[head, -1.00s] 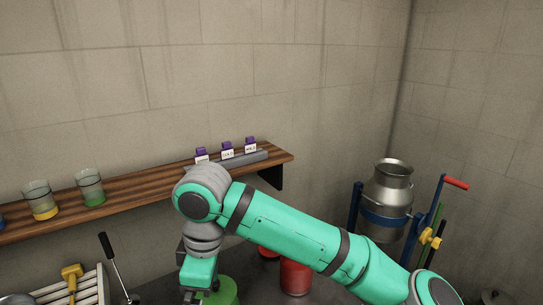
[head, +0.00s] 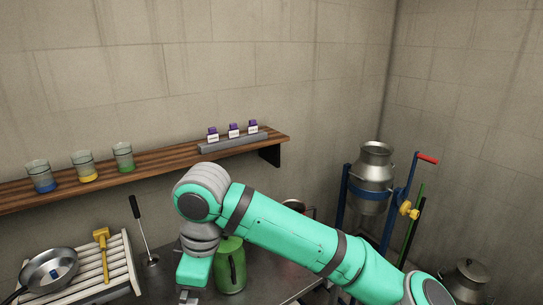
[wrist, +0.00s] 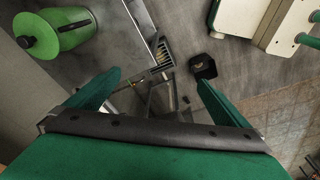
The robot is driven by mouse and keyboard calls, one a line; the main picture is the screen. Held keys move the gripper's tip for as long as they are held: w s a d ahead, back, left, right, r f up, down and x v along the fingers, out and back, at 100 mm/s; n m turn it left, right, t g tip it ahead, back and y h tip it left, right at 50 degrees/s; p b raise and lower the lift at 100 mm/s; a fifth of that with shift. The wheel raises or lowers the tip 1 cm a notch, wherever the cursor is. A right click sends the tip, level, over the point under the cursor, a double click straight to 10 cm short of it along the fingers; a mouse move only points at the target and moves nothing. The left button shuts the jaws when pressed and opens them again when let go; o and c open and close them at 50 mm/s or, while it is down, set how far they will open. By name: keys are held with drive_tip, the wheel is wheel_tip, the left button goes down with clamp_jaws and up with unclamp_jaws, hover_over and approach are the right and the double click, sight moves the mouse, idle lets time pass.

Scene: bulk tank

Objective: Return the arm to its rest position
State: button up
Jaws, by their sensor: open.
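My teal arm reaches across the lower middle of the head view, bent at a grey joint, with its end link pointing down. My gripper (head: 190,296) is at the bottom edge there, only partly in frame. In the wrist view my gripper (wrist: 158,95) has its two green fingers wide apart with nothing between them. A green lidded jug (head: 230,266) stands on the dark counter just right of the gripper in the head view. The jug also shows at the upper left of the wrist view (wrist: 58,32), apart from the fingers.
A wooden shelf (head: 150,169) on the wall holds glasses and purple-capped bottles. A rack (head: 112,271) with a pan (head: 52,270) and a yellow mallet (head: 103,246) is at left. A metal churn (head: 372,168) in a blue stand is at right. A black bucket (wrist: 203,67) is on the floor.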

drive_tip(key=w+a+m+t+y, duration=0.2)
drive_tip(key=a+m+t+y, duration=0.15)
drive_tip(key=a+y, duration=0.4)
drive_tip(key=w+a+m+t+y, duration=0.3)
drive_tip(key=a+m+y, duration=0.1)
drive_tip(key=a+y, duration=0.4)
drive_tip(key=s+d+f+m+t+h, duration=0.4)
drive_tip(key=d+f+m+t+h, duration=0.25)
drive_tip(key=f, duration=0.45)
drive_tip(key=s+d+f+m+t+h, duration=0.35)
drive_tip(key=d+f+m+h, duration=0.3)
drive_tip(key=d+f, duration=0.35)
drive_tip(key=s+d+f+h, duration=0.1)
drive_tip(key=s+d, duration=0.3)
drive_tip(key=s, duration=0.4)
drive_tip(key=s+d+f+n+h, duration=0.1)
drive_tip(key=s+d+f+h, duration=0.1)
drive_tip(key=s+d, duration=0.3)
drive_tip(key=s+d+f+n+g+h, duration=0.1)
drive_tip(key=s+d+f, duration=0.2)
drive_tip(key=s, duration=0.9)
drive_tip(key=shift+s+d, duration=0.25)
drive_tip(key=shift+d, duration=0.5)
